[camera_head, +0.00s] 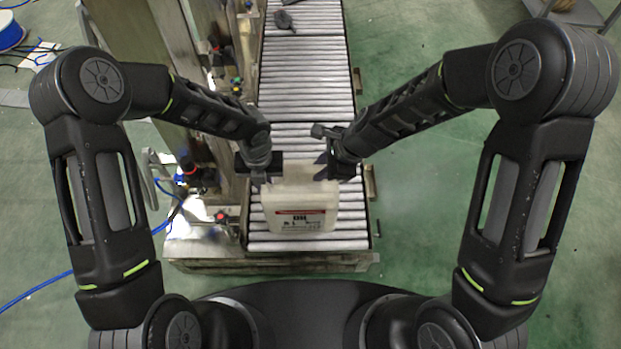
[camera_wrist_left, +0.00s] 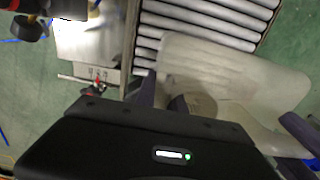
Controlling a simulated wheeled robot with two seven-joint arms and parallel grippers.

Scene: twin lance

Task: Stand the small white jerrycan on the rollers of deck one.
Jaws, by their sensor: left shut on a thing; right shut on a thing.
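The small white jerrycan (camera_head: 300,208) is at the near end of the roller conveyor, its labelled face towards me. It also shows in the left wrist view (camera_wrist_left: 235,72). It looks roughly upright; I cannot tell whether its base touches the rollers (camera_head: 303,100). My left gripper (camera_head: 262,180) is at its upper left and shut on it. My right gripper (camera_head: 325,172) is at its upper right and also shut on it. The exact contact of the fingers is partly hidden by the grippers themselves.
A worn metal machine frame (camera_head: 185,45) with hoses and fittings stands along the left of the conveyor. A small dark object (camera_head: 284,20) lies on the far rollers. The middle rollers are clear. Green floor (camera_head: 430,200) is open on the right.

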